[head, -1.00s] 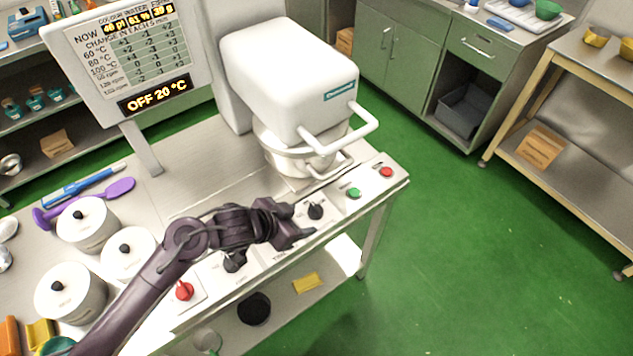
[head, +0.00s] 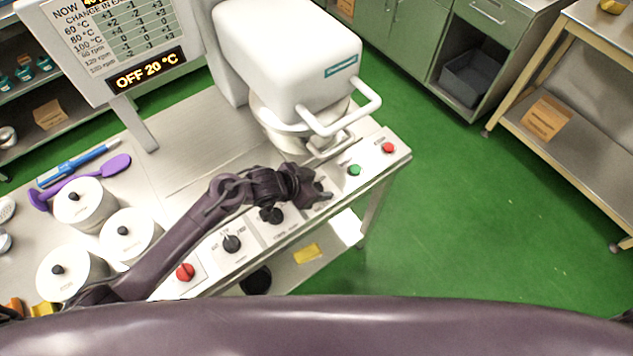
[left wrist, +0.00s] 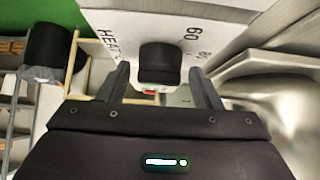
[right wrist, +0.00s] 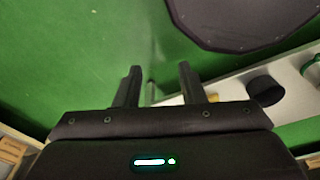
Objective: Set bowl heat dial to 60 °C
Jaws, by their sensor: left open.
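The heat dial (left wrist: 160,63) is a black knob on a pale panel lettered "HEAT", with a 60 mark at its right. In the left wrist view it shows between the open fingers of my left gripper (left wrist: 163,88), close in front; contact cannot be told. In the head view my left gripper (head: 318,190) is over the right part of the control panel and hides this dial. The display (head: 147,70) reads "OFF 20 °C". The metal bowl (head: 290,142) sits under the white mixer head (head: 285,60). My right gripper (right wrist: 158,88) is open and empty, over green floor.
Other knobs (head: 232,243) and a red knob (head: 185,271) lie left along the panel. A green button (head: 354,170) and a red button (head: 389,148) lie right. White lidded pots (head: 85,205) stand left. A mixer handle (head: 345,110) juts out above the panel.

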